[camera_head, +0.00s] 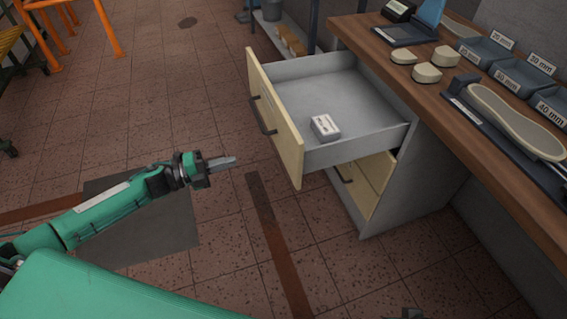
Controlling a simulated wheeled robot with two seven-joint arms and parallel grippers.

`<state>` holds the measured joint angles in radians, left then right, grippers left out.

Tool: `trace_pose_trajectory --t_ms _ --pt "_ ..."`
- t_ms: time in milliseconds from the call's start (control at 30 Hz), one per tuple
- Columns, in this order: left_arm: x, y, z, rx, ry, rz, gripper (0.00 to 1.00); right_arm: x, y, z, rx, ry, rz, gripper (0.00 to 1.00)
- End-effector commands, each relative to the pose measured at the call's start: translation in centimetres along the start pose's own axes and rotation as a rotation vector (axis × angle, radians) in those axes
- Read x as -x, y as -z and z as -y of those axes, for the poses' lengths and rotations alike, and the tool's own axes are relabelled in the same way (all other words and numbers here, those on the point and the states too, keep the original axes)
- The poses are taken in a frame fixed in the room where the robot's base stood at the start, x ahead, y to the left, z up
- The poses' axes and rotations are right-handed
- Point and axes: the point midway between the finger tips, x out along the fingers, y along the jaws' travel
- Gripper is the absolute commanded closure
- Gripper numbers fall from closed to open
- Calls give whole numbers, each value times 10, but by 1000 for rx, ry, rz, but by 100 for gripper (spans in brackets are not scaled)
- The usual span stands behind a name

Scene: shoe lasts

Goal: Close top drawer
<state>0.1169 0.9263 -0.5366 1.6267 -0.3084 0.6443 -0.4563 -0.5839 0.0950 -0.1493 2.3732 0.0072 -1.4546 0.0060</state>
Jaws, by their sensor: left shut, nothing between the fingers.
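The top drawer (275,118) of a grey cabinet under the workbench is pulled far out. Its cream front has a dark handle (264,115) and faces left. A small white box (325,127) lies inside on the grey drawer floor. My left gripper (232,161) is shut and empty. It is in front of the drawer, to the left of its front panel and apart from it. A small dark part at the bottom edge may belong to my right gripper; its fingers are hidden.
A lower drawer (372,183) with a cream front sits beneath the top one. The wooden workbench (420,95) holds shoe lasts, pale pieces and labelled blue-grey bins. Orange stands (108,28) are at the far left. The tiled floor before the drawer is clear.

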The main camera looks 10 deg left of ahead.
Motion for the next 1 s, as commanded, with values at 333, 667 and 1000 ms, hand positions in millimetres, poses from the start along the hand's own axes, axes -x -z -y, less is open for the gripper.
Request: trace_pose_trajectory --t_ms 333,667,1000 --pt "-36 3 4 -14 6 -15 100 2 0 0 0 0 -1 64" --pt "-103 3 4 -12 5 -13 100 -3 -1 0 0 0 7 64" --pt "-139 3 3 -11 2 -12 100 -5 -1 0 0 0 7 64"
